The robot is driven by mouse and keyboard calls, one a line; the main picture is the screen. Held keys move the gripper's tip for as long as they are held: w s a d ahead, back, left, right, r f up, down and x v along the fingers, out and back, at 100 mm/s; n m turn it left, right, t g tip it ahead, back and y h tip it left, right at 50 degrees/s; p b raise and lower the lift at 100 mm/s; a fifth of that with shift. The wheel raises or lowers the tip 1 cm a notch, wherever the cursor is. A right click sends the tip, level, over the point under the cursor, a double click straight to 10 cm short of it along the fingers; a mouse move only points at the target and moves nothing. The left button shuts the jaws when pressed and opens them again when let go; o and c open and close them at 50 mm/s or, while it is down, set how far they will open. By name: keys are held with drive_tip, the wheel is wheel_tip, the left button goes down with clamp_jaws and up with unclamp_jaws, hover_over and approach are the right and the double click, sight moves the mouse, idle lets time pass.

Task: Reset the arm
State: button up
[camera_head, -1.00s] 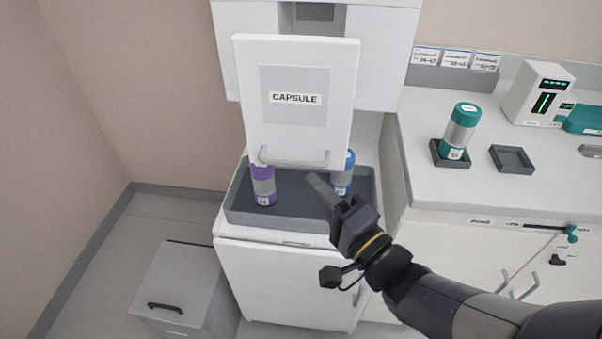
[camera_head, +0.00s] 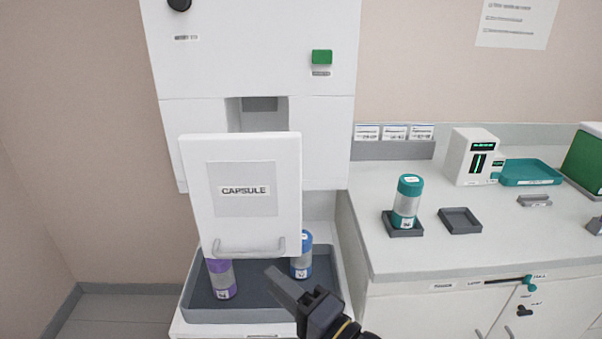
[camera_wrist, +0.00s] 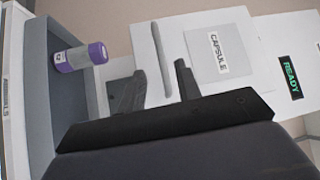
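My gripper (camera_head: 278,280) is in the lower middle of the head view, below and right of the CAPSULE door's handle (camera_head: 250,248). In the wrist view its two dark fingers (camera_wrist: 160,72) stand apart with nothing held between them. The white CAPSULE door (camera_head: 285,180) hangs over the front of the cabinet. Its grey handle bar (camera_wrist: 162,60) lies beyond the fingertips in the wrist view and appears clear of them. Most of my arm is outside the head view.
A grey tray (camera_head: 185,300) below the door holds a purple-capped capsule (camera_head: 222,280) and a blue-capped capsule (camera_head: 302,262). The counter at right bears a teal-capped capsule (camera_head: 407,200) in a holder, an empty holder (camera_head: 460,221) and a white device (camera_head: 462,155).

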sight(244, 255)
drive_tip(key=x, duration=0.9)
drive_tip(key=shift+w, duration=0.1)
drive_tip(key=shift+f, duration=0.1)
